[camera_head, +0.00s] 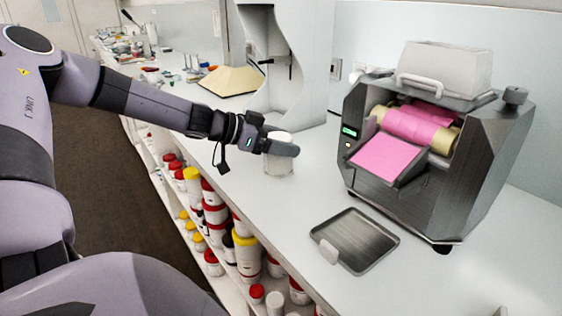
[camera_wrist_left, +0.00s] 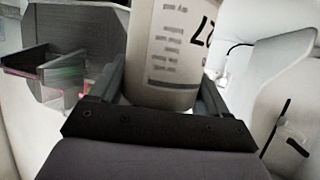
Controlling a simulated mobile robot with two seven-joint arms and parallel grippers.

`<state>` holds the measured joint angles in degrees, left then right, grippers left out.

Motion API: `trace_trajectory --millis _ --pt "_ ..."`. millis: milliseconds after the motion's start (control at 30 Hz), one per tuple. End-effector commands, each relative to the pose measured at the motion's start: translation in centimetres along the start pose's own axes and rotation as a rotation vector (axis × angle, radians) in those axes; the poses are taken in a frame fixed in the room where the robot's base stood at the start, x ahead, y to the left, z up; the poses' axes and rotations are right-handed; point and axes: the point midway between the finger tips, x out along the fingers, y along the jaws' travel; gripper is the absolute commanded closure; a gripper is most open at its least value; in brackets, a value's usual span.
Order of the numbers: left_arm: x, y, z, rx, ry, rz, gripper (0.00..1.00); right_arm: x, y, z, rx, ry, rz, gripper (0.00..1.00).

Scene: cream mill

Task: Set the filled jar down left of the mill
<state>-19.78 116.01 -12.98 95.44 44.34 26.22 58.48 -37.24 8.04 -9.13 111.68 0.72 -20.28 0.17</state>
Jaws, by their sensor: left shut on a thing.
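The jar (camera_head: 278,165) is pale with a whitish top and stands upright on or just above the white bench, left of the mill (camera_head: 430,150). My left gripper (camera_head: 281,148) is shut around it. In the left wrist view the jar (camera_wrist_left: 172,45) sits between the two fingers of the gripper (camera_wrist_left: 165,95), with printed text on its label. The mill is dark metal with pink rollers and pink cream on its sloped apron. Whether the jar's base touches the bench is unclear. My right gripper is not in view.
A dark metal tray (camera_head: 358,243) lies on the bench in front of the mill. A white stand (camera_head: 290,60) rises behind the jar. The bench's front edge runs left of the jar, above shelves of red- and yellow-lidded containers (camera_head: 245,248). Bench between jar and mill is clear.

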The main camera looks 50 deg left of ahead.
Motion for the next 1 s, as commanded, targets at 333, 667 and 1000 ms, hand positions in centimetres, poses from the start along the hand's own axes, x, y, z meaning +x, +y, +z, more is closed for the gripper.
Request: trace_trajectory --millis 333,667,1000 --pt "1.6 -0.1 4.0 -0.001 -0.001 -0.002 0.53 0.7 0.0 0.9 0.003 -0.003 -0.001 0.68" --pt "1.7 -0.1 4.2 0.001 0.0 -0.002 0.53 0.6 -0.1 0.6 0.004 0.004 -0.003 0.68" --pt "1.8 0.0 4.4 0.001 -0.001 -0.001 0.0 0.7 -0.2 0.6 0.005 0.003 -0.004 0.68"
